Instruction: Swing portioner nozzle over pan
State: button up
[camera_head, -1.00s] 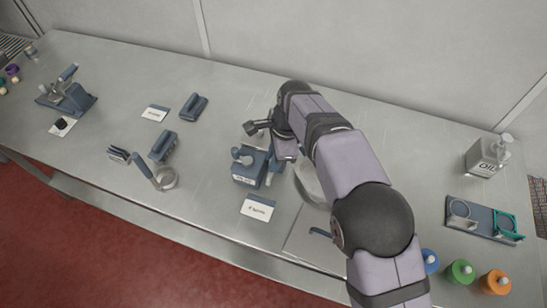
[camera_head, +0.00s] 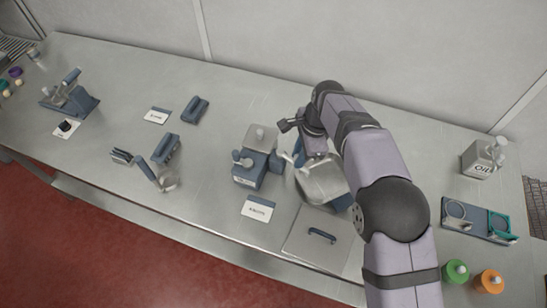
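The portioner (camera_head: 247,172) is a blue-grey block with a round knob at its front left and a metal box top. It stands left of the pan, with a label card in front. I cannot clearly make out its nozzle; a small pale piece (camera_head: 290,158) sticks out between the portioner and the pan. The pan (camera_head: 322,182) is a shallow metal vessel, partly hidden by my arm on its right. My gripper (camera_head: 304,152) points down at the pan's back left edge, right of the portioner. Its fingertips are too small and covered to read.
A flat metal lid (camera_head: 318,238) with a blue handle lies in front of the pan. An oil can (camera_head: 482,158), a ring holder (camera_head: 478,220) and green (camera_head: 455,272) and orange (camera_head: 489,281) pots stand at right. The counter behind the portioner is clear.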

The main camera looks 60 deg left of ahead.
jog(key=shift+w+a+r+p, duration=0.2)
jog(key=shift+w+a+p, duration=0.25)
jog(key=shift+w+a, duration=0.25)
jog(key=o, duration=0.5)
jog(key=shift+f, duration=0.15)
jog(key=shift+o, duration=0.2)
jog(key=shift+s, duration=0.1)
jog(key=shift+d, duration=0.1)
notch_tip(320, 180, up, 7)
jog(key=p, duration=0.5)
notch_tip(320, 180, up, 7)
jog(key=shift+p, duration=0.35)
